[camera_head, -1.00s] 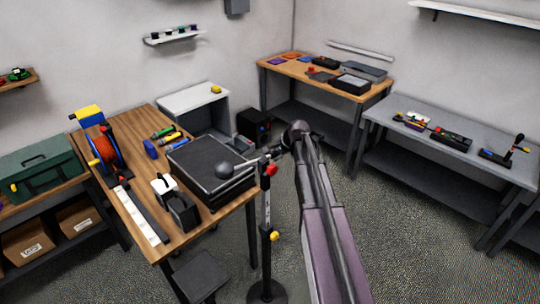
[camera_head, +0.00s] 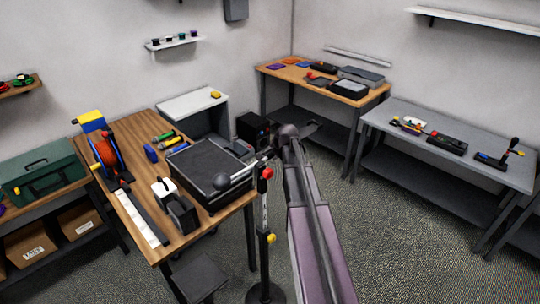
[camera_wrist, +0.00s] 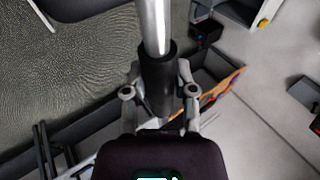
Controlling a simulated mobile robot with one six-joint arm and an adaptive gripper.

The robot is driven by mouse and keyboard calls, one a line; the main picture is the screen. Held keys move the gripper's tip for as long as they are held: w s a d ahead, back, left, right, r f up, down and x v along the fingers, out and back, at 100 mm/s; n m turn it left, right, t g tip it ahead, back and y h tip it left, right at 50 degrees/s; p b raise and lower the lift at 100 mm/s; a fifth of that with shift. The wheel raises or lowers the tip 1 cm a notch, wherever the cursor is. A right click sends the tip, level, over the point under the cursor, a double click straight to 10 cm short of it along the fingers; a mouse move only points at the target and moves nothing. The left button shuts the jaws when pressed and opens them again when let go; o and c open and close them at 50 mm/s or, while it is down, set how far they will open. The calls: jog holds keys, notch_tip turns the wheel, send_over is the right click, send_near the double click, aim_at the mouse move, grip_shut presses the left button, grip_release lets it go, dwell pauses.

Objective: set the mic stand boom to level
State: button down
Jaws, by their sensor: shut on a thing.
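The mic stand stands beside the wooden table, with its upright (camera_head: 264,210) vertical, a yellow knob (camera_head: 271,239) low on it and a red knob (camera_head: 267,172) near the top. Its round base (camera_head: 263,294) is partly cut off by the frame. The boom runs from a dark ball-shaped mic (camera_head: 221,182) up to the right in the head view, to my gripper (camera_head: 273,153). In the wrist view my gripper (camera_wrist: 159,75) is shut around the boom's dark sleeve (camera_wrist: 157,95); the silver boom tube (camera_wrist: 154,28) extends beyond it. I cannot tell the boom's true tilt.
The mic hangs close to a black case (camera_head: 208,168) on the wooden table (camera_head: 122,205). A cable reel (camera_head: 104,155) and small tools lie there too. A grey bench (camera_head: 470,175) stands right, another wooden table (camera_head: 300,75) behind. Floor to the right is open.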

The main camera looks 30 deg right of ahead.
jog(key=shift+w+a, duration=0.15)
jog(key=shift+c, duration=2)
grip_release()
jog(key=shift+a, duration=0.1)
jog(key=shift+d, duration=0.2)
jog(key=shift+r, duration=0.15)
